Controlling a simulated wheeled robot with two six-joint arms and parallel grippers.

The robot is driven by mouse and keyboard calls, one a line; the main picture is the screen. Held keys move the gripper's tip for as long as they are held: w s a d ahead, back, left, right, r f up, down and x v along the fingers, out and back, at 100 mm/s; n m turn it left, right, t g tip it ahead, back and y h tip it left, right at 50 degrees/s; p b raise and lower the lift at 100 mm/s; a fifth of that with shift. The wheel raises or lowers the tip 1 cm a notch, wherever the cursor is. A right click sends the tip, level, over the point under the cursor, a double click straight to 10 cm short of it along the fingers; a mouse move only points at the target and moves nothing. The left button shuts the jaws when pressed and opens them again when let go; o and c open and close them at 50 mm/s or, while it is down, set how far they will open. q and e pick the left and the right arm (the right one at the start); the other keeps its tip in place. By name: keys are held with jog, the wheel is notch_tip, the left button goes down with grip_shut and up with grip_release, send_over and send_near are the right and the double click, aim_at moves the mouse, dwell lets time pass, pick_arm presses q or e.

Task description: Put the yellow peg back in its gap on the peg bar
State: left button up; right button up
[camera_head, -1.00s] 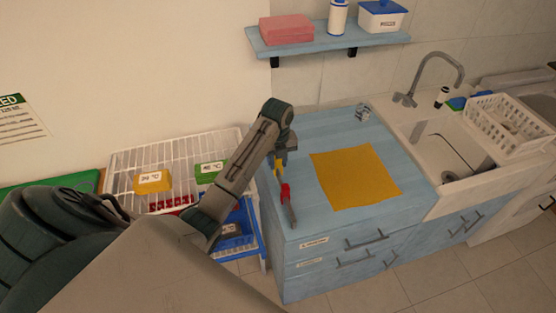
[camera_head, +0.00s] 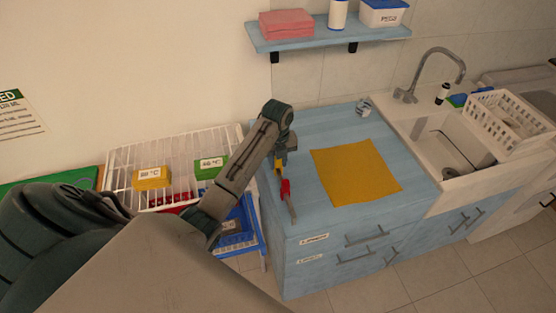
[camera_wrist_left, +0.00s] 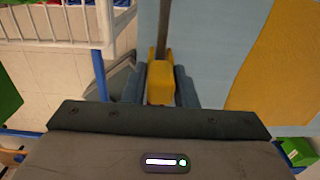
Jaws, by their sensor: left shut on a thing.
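The yellow peg (camera_wrist_left: 159,82) is between the fingers of my left gripper (camera_wrist_left: 160,90) in the left wrist view, and the gripper is shut on it. In the head view the gripper (camera_head: 283,152) points down over the left edge of the blue counter, with the yellow peg (camera_head: 279,164) just below it. The grey peg bar (camera_head: 291,208) runs along the counter's left side, with a red peg (camera_head: 285,188) on it. The bar (camera_wrist_left: 164,28) also shows above the peg in the wrist view. I cannot tell whether the yellow peg is seated in its gap. My right gripper is not in view.
An orange cloth (camera_head: 355,172) lies on the counter (camera_head: 308,225) right of the bar. A white wire rack (camera_head: 118,170) with yellow and green labelled blocks stands to the left. A sink (camera_head: 440,150) and a white dish basket (camera_head: 506,122) are to the right.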

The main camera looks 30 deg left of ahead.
pick_arm(q)
jog(key=shift+f+b, duration=0.45)
jog(key=shift+f, duration=0.7)
jog(key=o, duration=0.8)
jog(key=shift+o, duration=0.2)
jog(key=shift+r+p, duration=1.15)
jog(key=shift+r, duration=3.35)
